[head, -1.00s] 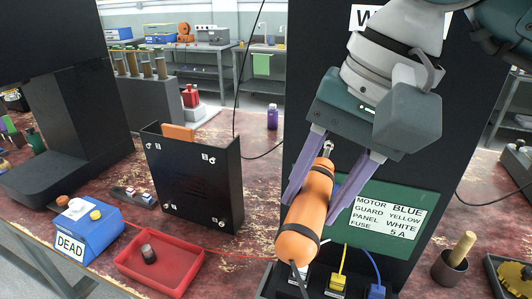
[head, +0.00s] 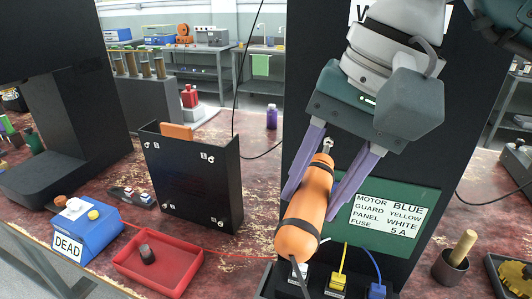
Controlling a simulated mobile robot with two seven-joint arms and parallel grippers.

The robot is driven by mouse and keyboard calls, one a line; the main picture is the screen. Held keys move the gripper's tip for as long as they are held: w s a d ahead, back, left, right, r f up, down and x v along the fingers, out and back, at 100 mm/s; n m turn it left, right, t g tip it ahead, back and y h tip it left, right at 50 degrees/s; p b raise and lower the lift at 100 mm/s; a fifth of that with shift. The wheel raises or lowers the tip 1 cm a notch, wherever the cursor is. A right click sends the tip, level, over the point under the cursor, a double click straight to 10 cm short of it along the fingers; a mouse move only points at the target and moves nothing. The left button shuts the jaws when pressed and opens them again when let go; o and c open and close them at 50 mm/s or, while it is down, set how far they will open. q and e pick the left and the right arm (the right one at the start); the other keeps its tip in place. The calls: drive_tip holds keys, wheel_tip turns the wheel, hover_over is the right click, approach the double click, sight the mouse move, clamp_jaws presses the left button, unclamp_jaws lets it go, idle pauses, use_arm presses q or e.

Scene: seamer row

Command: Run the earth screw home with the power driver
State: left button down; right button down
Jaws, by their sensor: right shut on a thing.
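My right gripper (head: 311,205) reaches down from the top right, with its two purple fingers on either side of the orange power driver (head: 305,208). It is shut on the driver. The driver has black bands, a metal end (head: 327,145) up towards the palm and a dark thin part at its lower end. Its lower end hangs over the row of cable plugs at the bottom of the dark upright panel (head: 413,245). I cannot tell which screw is the earth screw. My left gripper is out of view.
A green plate with a white label (head: 388,220) is behind the driver. A yellow plug (head: 338,283) and a blue plug (head: 376,290) sit below. A red tray (head: 185,281) holds a dark knob. A blue "DEAD" box (head: 85,235) is at left; a cup (head: 449,268) at right.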

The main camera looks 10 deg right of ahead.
sight(304, 227)
drive_tip(key=shift+w+d, duration=0.3)
idle(1.2)
drive_tip(key=shift+s+a+b, duration=0.1)
drive_tip(key=shift+s+a, duration=0.5)
drive_tip(key=shift+s, duration=0.25)
drive_tip(key=shift+s+a+b, duration=0.15)
drive_tip(key=shift+s+a, duration=0.45)
drive_tip(key=shift+s, duration=0.25)
drive_tip(key=shift+s+a+b, duration=0.1)
drive_tip(key=shift+s+a, duration=0.5)
drive_tip(key=shift+s, duration=0.25)
